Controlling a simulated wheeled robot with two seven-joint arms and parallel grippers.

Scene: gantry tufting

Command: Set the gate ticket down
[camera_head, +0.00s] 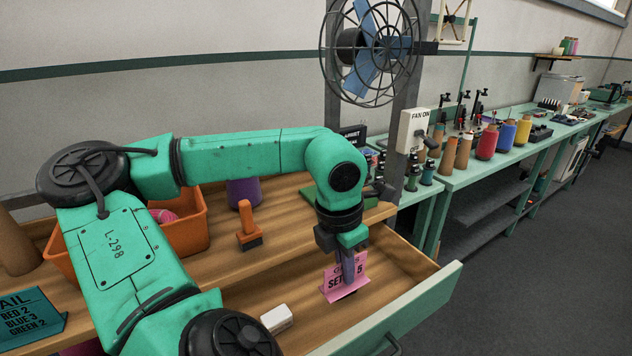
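The gate ticket (334,288) is a small pink card with dark print; I can read "SET" and a "5". My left gripper (349,276) points down over the open wooden drawer (401,262) and its fingers are shut on the ticket, covering part of the print. The ticket stands tilted, low over the drawer floor; I cannot tell whether its lower edge touches. The drawer has a pale green front (408,308). My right gripper is not in view.
A white block (276,319) lies left of the ticket. An orange-handled tool (248,228), an orange bin (190,212) and a dark lettered sign (27,318) are on the worktop. A fan (368,48) and switch box (412,131) stand behind. Drawer floor right of the ticket is clear.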

